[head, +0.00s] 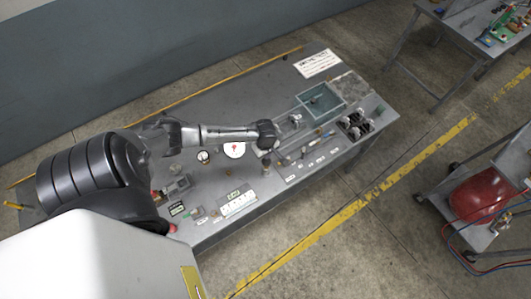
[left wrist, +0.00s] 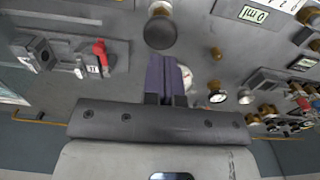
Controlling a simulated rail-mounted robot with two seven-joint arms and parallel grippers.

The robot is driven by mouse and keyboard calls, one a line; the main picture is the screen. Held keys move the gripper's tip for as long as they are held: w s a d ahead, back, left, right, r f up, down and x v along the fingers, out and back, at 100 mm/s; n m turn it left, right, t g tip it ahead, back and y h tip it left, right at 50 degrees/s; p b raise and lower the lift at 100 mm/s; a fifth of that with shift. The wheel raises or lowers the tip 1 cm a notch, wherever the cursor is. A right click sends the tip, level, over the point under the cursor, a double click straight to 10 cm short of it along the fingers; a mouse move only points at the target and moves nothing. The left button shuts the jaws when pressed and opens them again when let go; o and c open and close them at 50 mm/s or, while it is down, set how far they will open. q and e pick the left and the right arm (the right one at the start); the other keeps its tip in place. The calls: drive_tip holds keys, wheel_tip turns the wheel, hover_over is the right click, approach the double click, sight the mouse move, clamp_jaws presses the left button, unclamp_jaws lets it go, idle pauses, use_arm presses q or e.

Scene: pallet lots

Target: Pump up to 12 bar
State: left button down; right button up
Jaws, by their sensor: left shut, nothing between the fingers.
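My left gripper (head: 268,138) reaches over the bench from the left in the head view. In the left wrist view its fingers (left wrist: 165,72) are closed together and empty. A dark round knob on a brass stem (left wrist: 160,34) is just beyond the fingertips; I cannot tell whether they touch. A white round gauge with a red mark (head: 235,149) lies beside the left hand in the head view. A pale round dial, partly hidden behind the fingers, shows in the left wrist view (left wrist: 217,97). Its reading is too small to tell. My right gripper is not in view.
The grey bench (head: 225,105) has free room at its back. A teal tray (head: 301,98), a white sign (head: 318,63) and a black holder (head: 355,124) are at its right end. A red lever (left wrist: 100,50) stands left of the fingers. A red tank (head: 480,195) is on a cart.

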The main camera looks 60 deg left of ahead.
use_arm(q)
wheel_tip(320, 180, up, 7)
idle(0.4)
idle(0.4)
idle(0.8)
